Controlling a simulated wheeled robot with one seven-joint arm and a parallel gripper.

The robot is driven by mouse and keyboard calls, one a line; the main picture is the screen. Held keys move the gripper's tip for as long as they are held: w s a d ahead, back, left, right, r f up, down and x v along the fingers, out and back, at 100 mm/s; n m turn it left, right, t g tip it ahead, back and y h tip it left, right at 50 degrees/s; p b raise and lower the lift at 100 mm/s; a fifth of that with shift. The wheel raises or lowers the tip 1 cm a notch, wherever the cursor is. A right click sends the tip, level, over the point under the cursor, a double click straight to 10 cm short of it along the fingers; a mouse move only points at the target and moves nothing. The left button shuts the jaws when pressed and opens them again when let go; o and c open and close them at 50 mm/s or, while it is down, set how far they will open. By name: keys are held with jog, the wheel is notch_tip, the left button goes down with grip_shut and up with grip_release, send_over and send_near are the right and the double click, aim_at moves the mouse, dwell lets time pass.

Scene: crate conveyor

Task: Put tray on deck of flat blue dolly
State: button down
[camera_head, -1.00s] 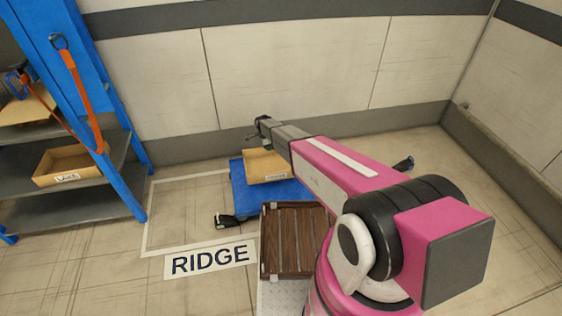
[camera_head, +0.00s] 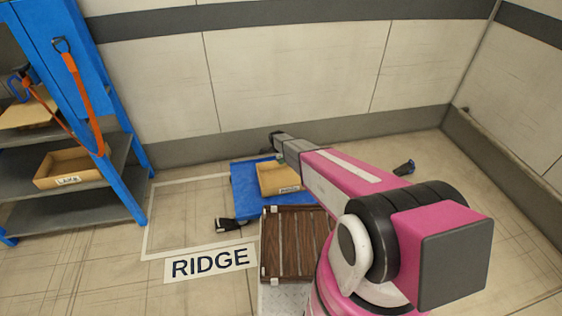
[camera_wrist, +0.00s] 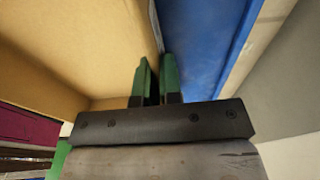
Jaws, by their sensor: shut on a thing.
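The tan tray (camera_head: 278,177) with a white label is over the flat blue dolly (camera_head: 243,190), whose deck shows to the tray's left. I cannot tell whether its underside touches the deck. My gripper (camera_wrist: 158,78) is shut on the tray's wall, with a green finger on each side of it. In the wrist view the tray's inside (camera_wrist: 70,45) fills the left and the blue deck (camera_wrist: 200,35) shows to the right of the fingers. In the head view my arm hides the dolly's right part.
A brown slatted wooden crate (camera_head: 266,240) stands right in front of the dolly. A RIDGE floor sign (camera_head: 210,262) lies left of it. A blue-framed rack (camera_head: 120,165) at the left holds another tan tray (camera_head: 45,183). A wall stands behind; the outlined floor left of the dolly is clear.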

jog(key=c, duration=1.3)
grip_release()
jog(key=shift+f, duration=0.1)
notch_tip(320, 180, up, 12)
jog(key=a, duration=0.2)
jog(key=s+d+r+n, duration=0.5)
jog(key=s+r, duration=0.3)
jog(key=s, duration=0.3)
jog(key=s+d+r+n+y, duration=0.1)
jog(key=s+d+r+n, duration=0.4)
jog(key=s, duration=0.6)
jog(key=s+d+r+n, duration=0.5)
jog(key=s+d+r, duration=0.3)
jog(key=s+r, duration=0.3)
jog(key=shift+s+d+r+n+y, duration=0.25)
jog(key=shift+s+r+n+y, duration=0.15)
jog(key=shift+r, duration=0.15)
